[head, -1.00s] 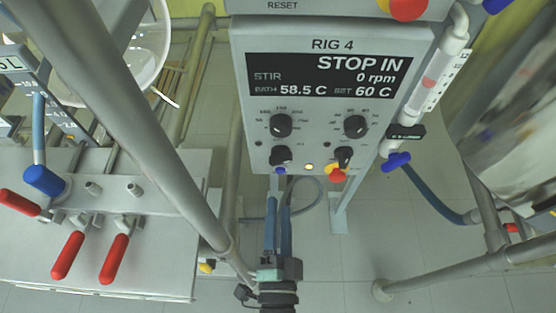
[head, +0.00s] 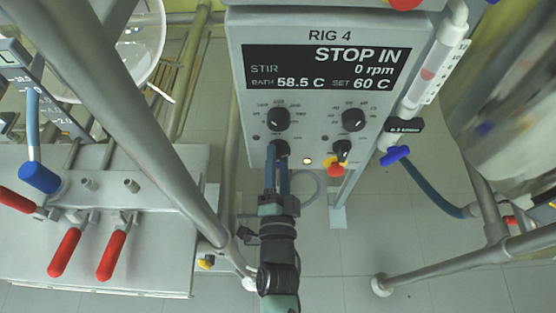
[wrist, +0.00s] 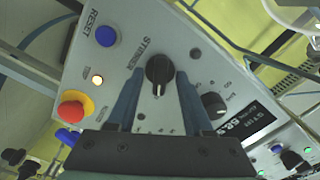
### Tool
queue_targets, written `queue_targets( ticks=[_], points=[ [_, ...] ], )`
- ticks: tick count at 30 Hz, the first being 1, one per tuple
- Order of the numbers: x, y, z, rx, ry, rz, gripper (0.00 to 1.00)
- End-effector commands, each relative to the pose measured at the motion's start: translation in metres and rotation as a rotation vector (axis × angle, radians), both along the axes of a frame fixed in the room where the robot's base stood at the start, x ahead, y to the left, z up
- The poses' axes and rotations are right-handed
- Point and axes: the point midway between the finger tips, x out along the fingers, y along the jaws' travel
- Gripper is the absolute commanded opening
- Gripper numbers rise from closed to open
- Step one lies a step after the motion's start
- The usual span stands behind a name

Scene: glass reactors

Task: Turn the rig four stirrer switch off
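The rig four control box (head: 330,40) shows STOP IN, 0 rpm, bath 58.5 C and set 60 C. Its stirrer switch is a black rotary knob, the lower left one in the head view, largely covered there by my fingers. In the wrist view the knob (wrist: 159,70) shows clearly beside the STIRRER label, its white mark towards the gripper palm. My gripper (head: 277,152) is at the knob. In the wrist view the gripper's fingers (wrist: 157,88) are open, one on each side of the knob, with gaps between. I cannot tell whether their tips reach past its face.
Two upper knobs (head: 278,118) (head: 353,118) and a lower right switch (head: 342,147) sit close by. A lit lamp (head: 308,161), a blue button (wrist: 106,36) and a red stop button (wrist: 71,111) are near. A metal frame tube (head: 150,130) and red-handled valves (head: 64,252) stand left.

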Motion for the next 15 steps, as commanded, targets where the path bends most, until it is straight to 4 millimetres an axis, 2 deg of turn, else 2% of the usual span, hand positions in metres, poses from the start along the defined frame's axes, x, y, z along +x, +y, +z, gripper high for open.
queue_targets(
  ticks=[1,8,15],
  points=[
    [-0.0002,0.0,0.0,0.0,0.0,0.0,0.42],
    [-0.0003,0.0,0.0001,0.0,0.0,0.0,0.01],
    [-0.0004,0.0,0.0001,0.0,0.0,0.0,0.0]
  ],
)
